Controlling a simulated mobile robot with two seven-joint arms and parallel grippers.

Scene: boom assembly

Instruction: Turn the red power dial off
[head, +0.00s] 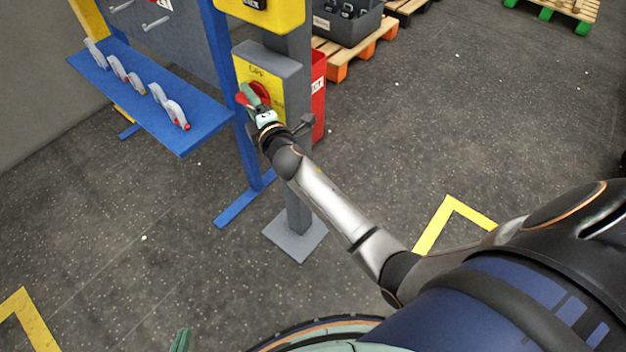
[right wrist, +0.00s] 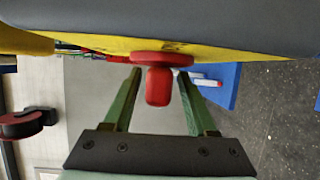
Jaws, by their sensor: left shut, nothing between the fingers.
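The red power dial (head: 262,90) is on the yellow front plate (head: 242,63) of a grey box on a post. "OFF" is printed above the dial; a mark on its right is partly hidden. My right gripper (head: 250,95) is at the dial and covers part of it. In the right wrist view the dial's red handle (right wrist: 158,86) stands between the two green fingers of my right gripper (right wrist: 158,80). The fingers are open, with a gap on each side of the handle. Only the green tip of my left gripper (head: 180,341) shows at the bottom edge, shut and empty, away from the dial.
A blue shelf (head: 150,105) with several grey-white clamps stands left of the post. A yellow box (head: 275,12) is above the dial box, and a red box (head: 318,95) is behind it. Pallets (head: 355,50) stand at the back. The floor in front is clear.

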